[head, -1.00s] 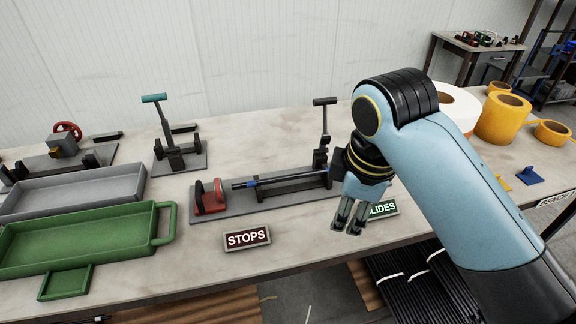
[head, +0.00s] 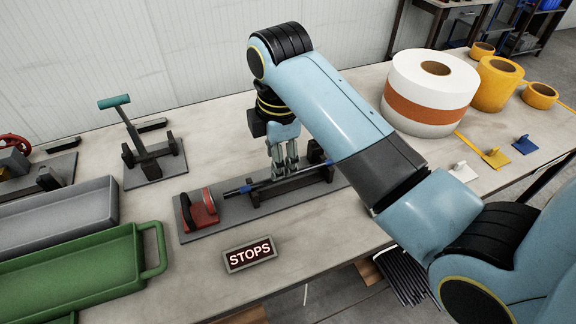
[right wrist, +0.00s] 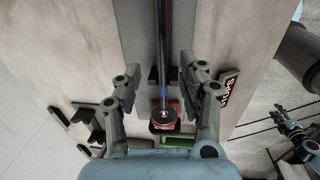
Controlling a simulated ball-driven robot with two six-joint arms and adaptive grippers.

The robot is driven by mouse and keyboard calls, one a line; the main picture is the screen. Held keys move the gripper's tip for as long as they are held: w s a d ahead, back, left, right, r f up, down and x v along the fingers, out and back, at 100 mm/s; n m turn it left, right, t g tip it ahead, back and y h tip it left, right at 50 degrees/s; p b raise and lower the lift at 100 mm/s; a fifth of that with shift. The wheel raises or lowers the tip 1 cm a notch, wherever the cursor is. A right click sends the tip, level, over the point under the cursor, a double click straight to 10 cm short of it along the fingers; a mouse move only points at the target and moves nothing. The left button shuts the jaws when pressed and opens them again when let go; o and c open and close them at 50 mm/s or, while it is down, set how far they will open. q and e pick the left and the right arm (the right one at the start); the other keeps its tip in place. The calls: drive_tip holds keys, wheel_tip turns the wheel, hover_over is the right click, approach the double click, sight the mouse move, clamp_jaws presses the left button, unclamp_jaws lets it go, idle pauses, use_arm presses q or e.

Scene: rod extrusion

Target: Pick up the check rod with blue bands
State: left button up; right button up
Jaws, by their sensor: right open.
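The check rod with blue bands (head: 262,183) is dark and lies level along the rod stand on a grey base plate, its left end pointing at a red block. Blue shows near its left end and near its right part. My right gripper (head: 286,172) points down over the rod's middle and hides part of it. In the right wrist view, the rod (right wrist: 163,55) runs between the two open fingers (right wrist: 162,62), apart from both, with a blue band (right wrist: 163,90) showing.
The red block (head: 203,208) stands on the base plate (head: 240,216) left of the rod. A STOPS sign (head: 250,254) lies in front. A green tray (head: 150,236) and grey tray (head: 60,209) are at left, a teal-handled fixture (head: 150,160) behind, large rolls (head: 430,90) at right.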

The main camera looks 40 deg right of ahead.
drive_tip(key=f, duration=0.3)
drive_tip(key=f+p, duration=0.1)
drive_tip(key=shift+d+f, duration=0.25)
drive_tip(key=shift+d, duration=0.15)
drive_tip(key=shift+w+f, duration=0.15)
drive_tip(key=shift+f, duration=0.1)
drive_tip(key=shift+c, duration=0.7)
drive_tip(key=c, duration=0.5)
use_arm(q)
drive_tip(key=shift+w+r, duration=0.35)
drive_tip(key=shift+w, duration=0.2)
drive_tip(key=shift+w+r, duration=0.35)
drive_tip(key=shift+w, duration=0.2)
use_arm(e)
clamp_jaws()
